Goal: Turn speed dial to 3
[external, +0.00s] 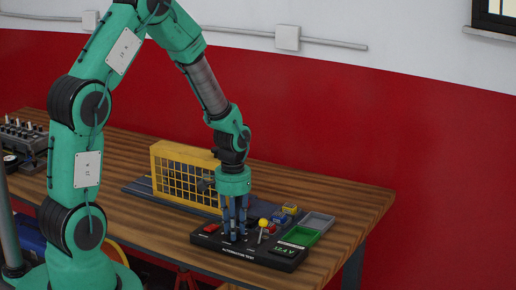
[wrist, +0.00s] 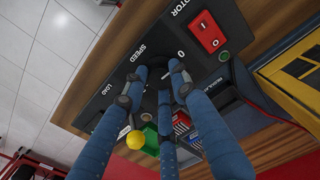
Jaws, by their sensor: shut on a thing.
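The black control panel (external: 250,256), marked "ALTERNATOR TEST", lies on the wooden bench. My gripper (external: 236,237) points down over the panel. In the wrist view its blue fingers (wrist: 154,82) are closed around the dark speed dial (wrist: 153,91), beside the printed word "SPEED". A "0" mark shows next to the dial. The fingers cover most of the dial, so its pointer and setting cannot be read. In the external view the dial is hidden by the fingers.
A yellow-knobbed lever (external: 264,223) stands close to the fingers. A red rocker switch (wrist: 207,32) and a green button (wrist: 224,56) are on the panel. A yellow guard (external: 184,172) stands behind. Green (external: 301,236) and grey (external: 317,222) trays lie to the right.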

